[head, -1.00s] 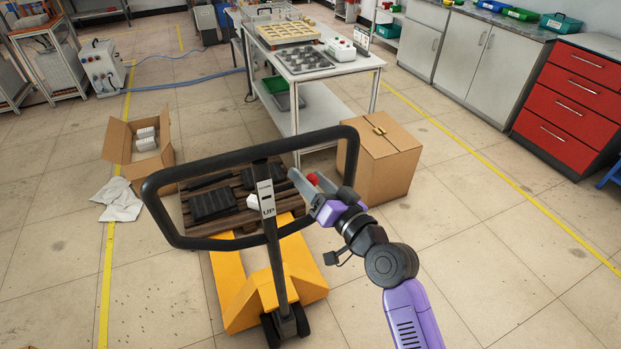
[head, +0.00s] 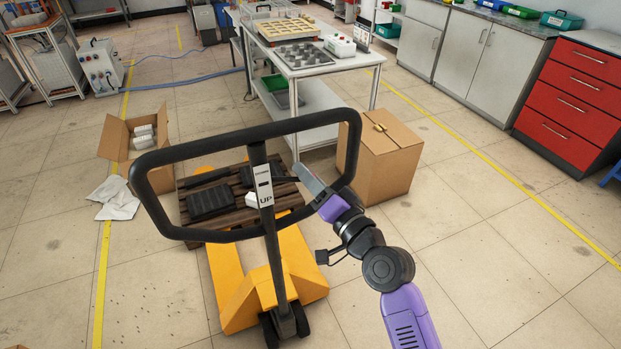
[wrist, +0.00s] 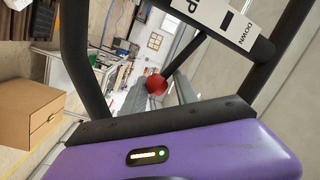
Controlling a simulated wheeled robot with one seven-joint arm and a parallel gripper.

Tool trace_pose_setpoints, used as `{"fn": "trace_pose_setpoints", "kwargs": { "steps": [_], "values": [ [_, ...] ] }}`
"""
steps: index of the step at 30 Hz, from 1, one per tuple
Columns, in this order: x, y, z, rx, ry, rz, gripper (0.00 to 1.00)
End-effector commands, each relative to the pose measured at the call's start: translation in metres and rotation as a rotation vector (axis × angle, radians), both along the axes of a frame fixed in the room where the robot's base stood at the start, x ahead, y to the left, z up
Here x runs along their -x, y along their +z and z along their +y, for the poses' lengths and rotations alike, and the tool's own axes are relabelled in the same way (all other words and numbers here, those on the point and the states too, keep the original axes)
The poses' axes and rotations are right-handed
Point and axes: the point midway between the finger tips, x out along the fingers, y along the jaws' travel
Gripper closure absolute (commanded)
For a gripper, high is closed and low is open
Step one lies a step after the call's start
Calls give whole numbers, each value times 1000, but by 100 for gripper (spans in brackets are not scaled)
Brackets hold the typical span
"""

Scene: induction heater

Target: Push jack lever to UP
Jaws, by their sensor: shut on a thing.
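The yellow pallet jack (head: 300,262) has a black loop handle (head: 240,136) on an upright post. A white plate (head: 264,186) on the post reads UP at its lower end; its DOWN end shows in the wrist view (wrist: 238,30). A thin black lever (wrist: 183,55) runs from beside the plate to a red knob (wrist: 156,84). My gripper (head: 301,172) reaches inside the loop from the right. In the wrist view its grey fingers (wrist: 158,95) are shut on the red knob. In the head view the fingers hide the knob.
A wooden pallet with black blocks (head: 209,200) lies on the forks. A closed carton (head: 388,165) stands just behind my gripper, and an open carton (head: 115,140) is at left. A white table (head: 322,103) stands behind.

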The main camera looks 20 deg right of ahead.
Motion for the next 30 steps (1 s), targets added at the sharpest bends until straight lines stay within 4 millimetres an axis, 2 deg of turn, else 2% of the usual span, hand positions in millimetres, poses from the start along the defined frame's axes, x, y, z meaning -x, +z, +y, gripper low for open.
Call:
{"fn": "trace_pose_setpoints", "kwargs": {
  "steps": [1, 13, 14, 17, 30],
  "values": [
    [1, -15, 6, -28, 10, 15, 100],
    [1, -15, 9, -86, 12, 15, 100],
    [1, -14, 9, -86, 12, 15, 63],
    [1, -14, 9, -86, 13, 13, 43],
    [2, -11, 6, -88, 6, 6, 43]
  ]
}}
